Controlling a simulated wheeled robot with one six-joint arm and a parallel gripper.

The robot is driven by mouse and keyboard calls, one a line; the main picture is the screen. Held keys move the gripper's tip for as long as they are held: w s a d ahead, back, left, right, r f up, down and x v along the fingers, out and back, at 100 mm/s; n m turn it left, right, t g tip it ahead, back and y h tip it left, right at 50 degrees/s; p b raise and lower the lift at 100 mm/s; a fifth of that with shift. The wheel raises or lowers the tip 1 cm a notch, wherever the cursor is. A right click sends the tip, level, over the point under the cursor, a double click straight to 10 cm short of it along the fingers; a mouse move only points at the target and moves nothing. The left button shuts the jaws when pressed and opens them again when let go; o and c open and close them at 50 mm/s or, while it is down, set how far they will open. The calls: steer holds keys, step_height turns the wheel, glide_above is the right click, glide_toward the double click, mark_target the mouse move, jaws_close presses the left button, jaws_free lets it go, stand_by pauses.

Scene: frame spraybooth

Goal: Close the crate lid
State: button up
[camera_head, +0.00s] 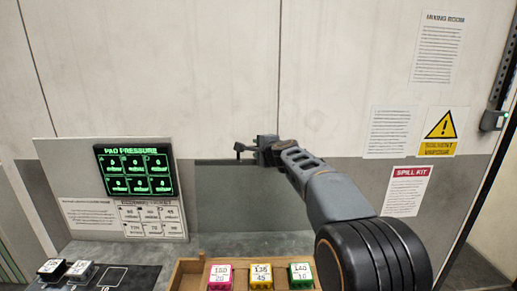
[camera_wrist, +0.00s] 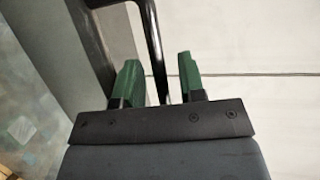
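My gripper (camera_head: 257,150) is raised in front of the wall at the middle of the head view. In the wrist view my gripper (camera_wrist: 160,72) shows two green fingers spread apart. A bent black bar (camera_wrist: 152,40) runs down between them, with gaps to both fingers visible. I cannot tell what the bar belongs to. A wooden box (camera_head: 187,272) is cut off at the bottom of the head view. Pink (camera_head: 220,277), yellow (camera_head: 262,276) and green (camera_head: 301,275) labelled blocks are in it. No crate lid can be made out for certain.
A panel with a green pressure display (camera_head: 135,172) stands at the left. Dark and light labelled blocks (camera_head: 80,270) sit on a black mat (camera_head: 125,278) below it. Grey counter (camera_head: 250,244) lies bare behind the box. Signs hang on the wall at the right.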

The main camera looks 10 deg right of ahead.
jaws_close()
stand_by(0.4)
